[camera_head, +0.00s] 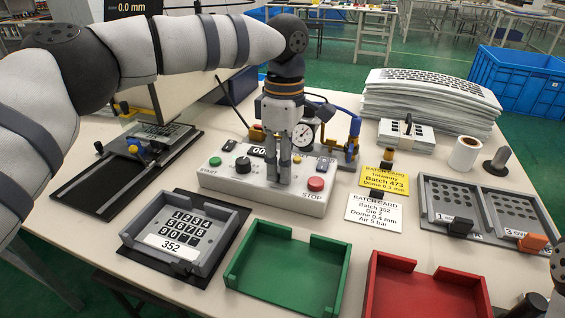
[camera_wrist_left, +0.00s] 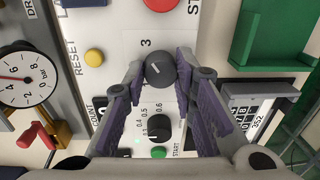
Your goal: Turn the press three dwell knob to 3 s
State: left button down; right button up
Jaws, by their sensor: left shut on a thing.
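The press control box (camera_head: 215,178) has a white top with a green START button (camera_head: 215,161), a red STOP button (camera_head: 316,184) and a small display. My left gripper (camera_head: 278,180) points down onto it, shut on a dark round knob. In the left wrist view this knob (camera_wrist_left: 160,69) sits between the fingertips of my left gripper (camera_wrist_left: 160,72), with a "3" printed beside it and a pale slanted line on top. A second black knob (camera_wrist_left: 158,128) with a decimal scale is free. My right gripper is out of view.
A pressure gauge (camera_head: 303,136) with blue fittings stands behind the box. A grey keypad fixture (camera_head: 205,258), a green tray (camera_head: 238,277) and a red tray (camera_head: 375,290) lie in front.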

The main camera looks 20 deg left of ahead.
pick_arm(q)
jog(key=shift+f+m, duration=0.1)
jog(key=shift+m, duration=0.4)
jog(key=c, duration=1.3)
grip_release()
notch_tip(320, 180, up, 12)
jog(key=shift+w, duration=0.35)
